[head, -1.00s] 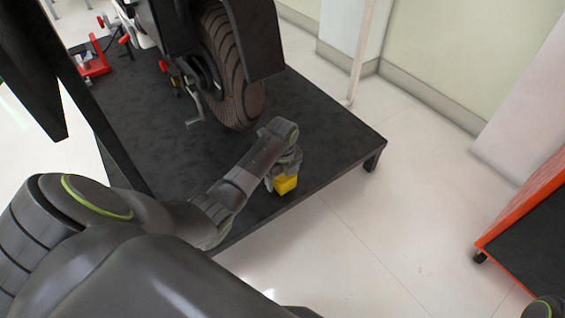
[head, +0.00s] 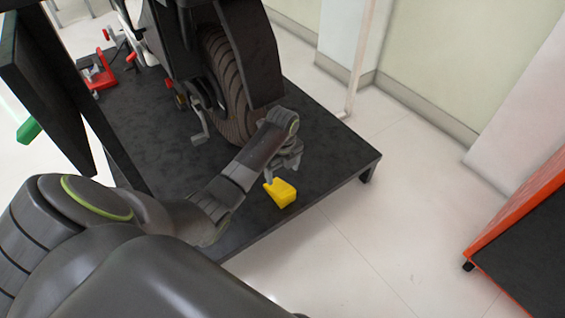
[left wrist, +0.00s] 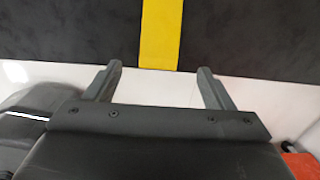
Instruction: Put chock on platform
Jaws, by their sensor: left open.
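The yellow chock (head: 284,194) rests on the black platform (head: 318,150), close to its front edge. It also shows in the left wrist view as a yellow strip (left wrist: 160,35) beyond the fingertips, in line with the gap between them. My left gripper (head: 273,175) is just behind and above the chock in the head view, partly hidden by its own wrist. In the left wrist view the left gripper (left wrist: 157,78) is open, with nothing between its fingers. My right gripper does not show.
A vehicle's wheel (head: 230,95) stands on the platform just behind my left arm. A red stand (head: 98,75) is at the platform's far left. An orange-edged black surface (head: 530,245) is at the right. Clear floor lies between it and the platform.

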